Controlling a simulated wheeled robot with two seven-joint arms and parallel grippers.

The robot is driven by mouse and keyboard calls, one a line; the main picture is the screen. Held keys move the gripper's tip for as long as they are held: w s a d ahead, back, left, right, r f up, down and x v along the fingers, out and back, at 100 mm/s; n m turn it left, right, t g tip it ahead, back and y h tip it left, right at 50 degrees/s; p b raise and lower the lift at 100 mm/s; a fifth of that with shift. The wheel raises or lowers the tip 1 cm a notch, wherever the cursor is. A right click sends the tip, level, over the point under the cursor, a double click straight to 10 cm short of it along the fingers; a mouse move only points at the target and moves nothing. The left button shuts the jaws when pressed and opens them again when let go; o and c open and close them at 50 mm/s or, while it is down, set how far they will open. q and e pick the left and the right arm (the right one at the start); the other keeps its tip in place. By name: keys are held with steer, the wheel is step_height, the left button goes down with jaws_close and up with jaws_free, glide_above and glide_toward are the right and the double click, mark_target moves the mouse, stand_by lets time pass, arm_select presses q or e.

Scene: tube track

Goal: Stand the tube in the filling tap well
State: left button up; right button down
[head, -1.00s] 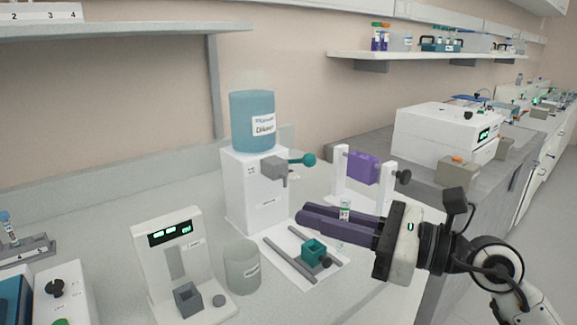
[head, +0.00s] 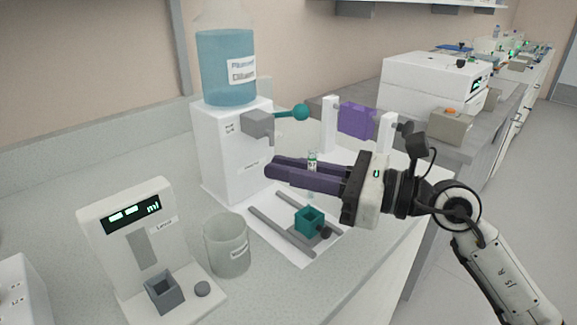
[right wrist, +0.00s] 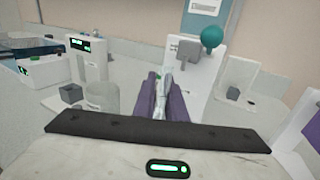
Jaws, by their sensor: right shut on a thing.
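My right gripper (head: 268,168) is shut on a small clear tube (head: 312,160) with a green-marked label near its top. The tube looks roughly upright and its lower part is partly hidden by the fingers. In the right wrist view the tube (right wrist: 166,80) shows between the purple fingers. The teal square well (head: 309,220) sits between two grey rails on a white base, below the tube in the head view; the tube is apart from it. The filling tap (head: 258,124), a grey spout with a teal ball lever, juts from the white dispenser above and left. My left gripper is not in view.
A blue diluent bottle (head: 226,68) tops the dispenser. A clear beaker (head: 228,250) and a white meter (head: 130,235) with a grey cup (head: 163,292) stand to the left. A purple block in a white frame (head: 357,120) stands behind the gripper.

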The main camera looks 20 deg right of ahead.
steer(key=shift+f, duration=0.45)
steer(key=shift+f+b, duration=0.55)
steer(key=shift+b, duration=0.1)
stand_by(0.7)
steer(key=shift+f+b, duration=0.4)
steer(key=shift+f, duration=0.15)
stand_by(0.3)
steer(key=shift+f+b, duration=0.5)
steer(key=shift+b, duration=0.05)
steer(key=c, duration=1.7)
jaws_free()
